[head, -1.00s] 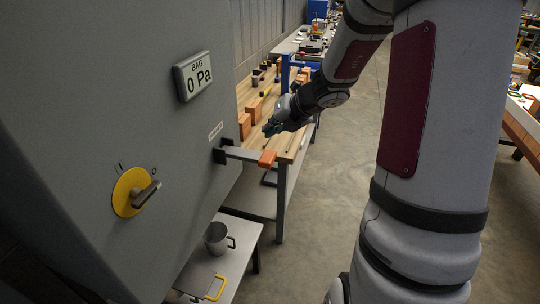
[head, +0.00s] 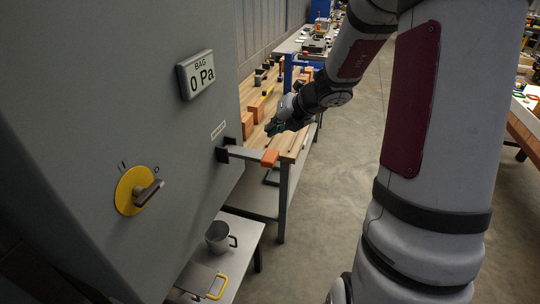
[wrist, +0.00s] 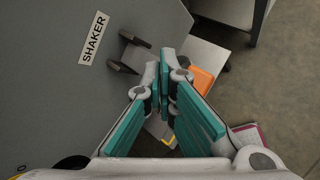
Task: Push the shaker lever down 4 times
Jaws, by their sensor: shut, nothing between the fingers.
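The shaker lever is a grey bar (head: 242,153) with an orange end (head: 269,158), sticking out from a slot in the grey cabinet and looking about level. The orange end also shows in the wrist view (wrist: 203,80), just right of the fingers and partly hidden by them. My gripper (head: 272,130) is shut and empty, above the lever's orange end in the head view. In the wrist view its teal-padded fingers (wrist: 160,72) meet over the lever bar. I cannot tell the gap between fingers and lever, and no contact is visible.
The grey cabinet (head: 110,90) fills the left, with a SHAKER label (wrist: 93,38), a BAG display (head: 196,75) reading 0 Pa and a yellow rotary switch (head: 133,190). A metal cup (head: 218,237) stands on a low shelf below. A wooden bench (head: 292,140) lies behind. Floor at right is open.

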